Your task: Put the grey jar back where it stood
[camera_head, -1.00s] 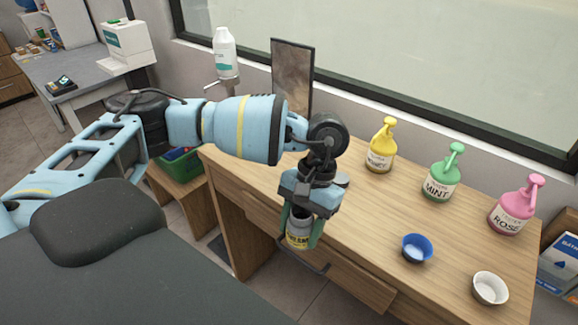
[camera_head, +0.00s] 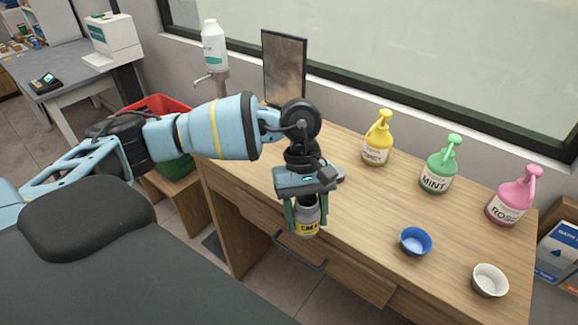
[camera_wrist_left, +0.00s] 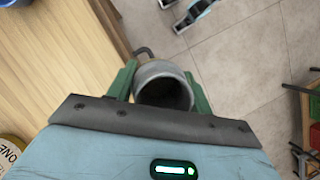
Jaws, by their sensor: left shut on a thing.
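The grey jar (camera_head: 307,216) has a yellow label and hangs upright between the green fingers of my left gripper (camera_head: 305,218). The gripper is shut on it. In the head view the jar shows in front of the desk's front side, near the drawer handle. In the left wrist view the grey jar (camera_wrist_left: 163,85) shows its open round mouth between the two green fingers, with the desk edge to its left and floor tiles beyond it. My right gripper is not in view.
The wooden desk (camera_head: 350,215) bears yellow (camera_head: 377,140), green (camera_head: 439,167) and pink (camera_head: 512,198) pump bottles, a blue bowl (camera_head: 415,241), a white bowl (camera_head: 490,281) and a dark upright panel (camera_head: 284,66). A drawer handle (camera_head: 300,252) juts out. A red bin (camera_head: 160,105) stands left.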

